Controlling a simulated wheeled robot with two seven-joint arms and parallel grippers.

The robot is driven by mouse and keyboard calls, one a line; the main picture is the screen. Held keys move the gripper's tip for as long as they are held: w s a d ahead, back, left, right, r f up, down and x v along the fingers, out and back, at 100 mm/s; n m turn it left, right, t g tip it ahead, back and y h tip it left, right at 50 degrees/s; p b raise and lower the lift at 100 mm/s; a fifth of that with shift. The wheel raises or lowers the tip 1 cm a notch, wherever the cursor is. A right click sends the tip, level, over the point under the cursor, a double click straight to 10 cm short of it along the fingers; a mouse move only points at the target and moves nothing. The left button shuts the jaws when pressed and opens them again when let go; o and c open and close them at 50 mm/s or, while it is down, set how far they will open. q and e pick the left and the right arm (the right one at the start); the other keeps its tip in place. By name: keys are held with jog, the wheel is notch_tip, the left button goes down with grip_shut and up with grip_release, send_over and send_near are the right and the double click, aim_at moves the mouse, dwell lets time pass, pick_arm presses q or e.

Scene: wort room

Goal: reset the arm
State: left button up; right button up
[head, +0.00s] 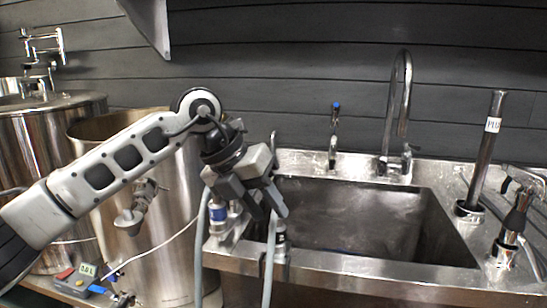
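My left arm (110,170) comes in from the left, slanting up to a wrist joint and then bending down. My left gripper (274,214) points down and right in front of the left rim of the steel sink (350,264). Its two fingers look apart, with nothing visible between them. Blue-banded hose fittings and hoses (268,270) show just behind and below the gripper, partly hidden by it; I cannot tell whether it touches them. My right gripper is not in view.
Steel vessels (165,265) stand at the left, the nearer one behind my arm. A small digital meter (87,270) lies low at the left. A tall faucet (398,110), a small tap (333,140) and an upright pipe (487,150) surround the basin, which looks empty.

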pick_arm(q)
jog(key=s+d+n+g+h+p, duration=0.2)
jog(key=s+d+g+h, duration=0.2)
jog(key=s+d+h, duration=0.7)
jog(key=w+a+f+n+t+y+p, duration=0.1)
jog(key=a+f+n+t+y, duration=0.2)
jog(key=a+f+n+t, duration=0.5)
jog(key=a+f+n+t+y, duration=0.1)
jog(key=a+n+t+y, duration=0.3)
jog(key=n, duration=0.8)
jog(key=w+a+f+n+t+y+p, duration=0.1)
jog(key=a+f+n+t, duration=0.35)
jog(key=n+t, duration=0.5)
jog(key=s+a+f+n+g+y, duration=0.2)
jog(key=s+a+f+n+g, duration=0.1)
jog(key=s+f, duration=0.3)
jog(key=s+a+f+n+g+y, duration=0.3)
jog(key=s+f+n+g, duration=0.1)
jog(key=s+f, duration=0.3)
jog(key=shift+s+a+f+g, duration=0.25)
jog(key=shift+a+f+g, duration=0.15)
jog(key=shift+f+g, duration=0.5)
